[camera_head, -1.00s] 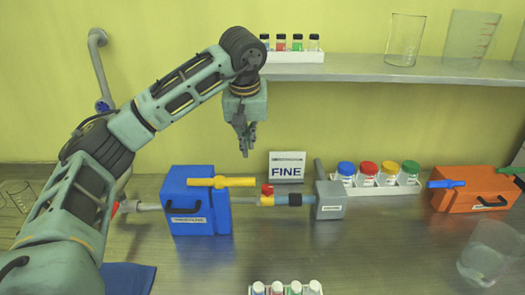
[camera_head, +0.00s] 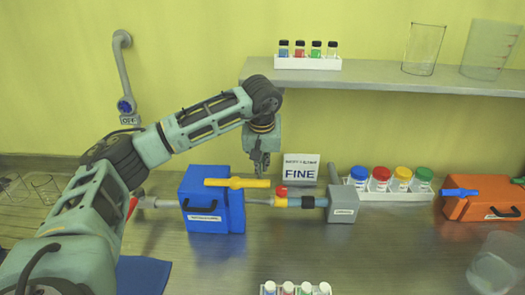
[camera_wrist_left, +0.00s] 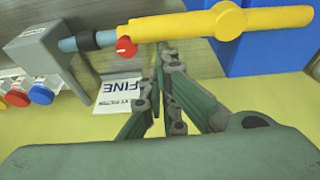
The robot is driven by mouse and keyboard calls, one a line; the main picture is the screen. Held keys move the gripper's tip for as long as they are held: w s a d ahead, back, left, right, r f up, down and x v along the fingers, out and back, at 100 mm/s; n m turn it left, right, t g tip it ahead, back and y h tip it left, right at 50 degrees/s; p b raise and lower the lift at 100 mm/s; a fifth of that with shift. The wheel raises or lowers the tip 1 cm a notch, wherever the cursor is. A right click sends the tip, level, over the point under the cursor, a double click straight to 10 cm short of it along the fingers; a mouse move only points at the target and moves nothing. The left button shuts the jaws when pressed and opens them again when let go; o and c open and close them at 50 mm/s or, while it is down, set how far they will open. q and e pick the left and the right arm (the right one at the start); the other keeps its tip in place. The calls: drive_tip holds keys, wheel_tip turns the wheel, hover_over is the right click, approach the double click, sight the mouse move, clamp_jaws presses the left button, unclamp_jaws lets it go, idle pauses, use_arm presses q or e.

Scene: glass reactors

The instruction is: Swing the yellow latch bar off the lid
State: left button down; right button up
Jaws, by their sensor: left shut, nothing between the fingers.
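The blue box (camera_head: 215,218) stands on the bench with a dark handle and a label on its front. The yellow latch bar (camera_head: 237,183) lies across its upper front and sticks out past its right side. My left gripper (camera_head: 262,171) is shut and empty, pointing down, close by the bar's free right end. In the left wrist view the shut fingertips (camera_wrist_left: 161,46) are beside the yellow bar (camera_wrist_left: 185,25), near its free end; whether they touch it I cannot tell. The blue box (camera_wrist_left: 265,45) also shows there. My right gripper is not in view.
A pipe with a red valve knob (camera_head: 281,191) runs from the blue box to a grey block (camera_head: 342,205). A FINE sign (camera_head: 300,170) stands behind. A rack of capped jars (camera_head: 390,182) and an orange box (camera_head: 482,205) are to the right. A shelf (camera_head: 390,78) is above.

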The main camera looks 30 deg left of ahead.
use_arm(q)
drive_tip(key=shift+w+f, duration=0.1)
drive_tip(key=shift+f, duration=0.4)
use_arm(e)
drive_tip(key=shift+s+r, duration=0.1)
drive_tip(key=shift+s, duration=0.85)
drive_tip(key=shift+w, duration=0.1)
use_arm(q)
drive_tip(key=shift+d+m, duration=0.15)
drive_tip(key=shift+m, duration=0.15)
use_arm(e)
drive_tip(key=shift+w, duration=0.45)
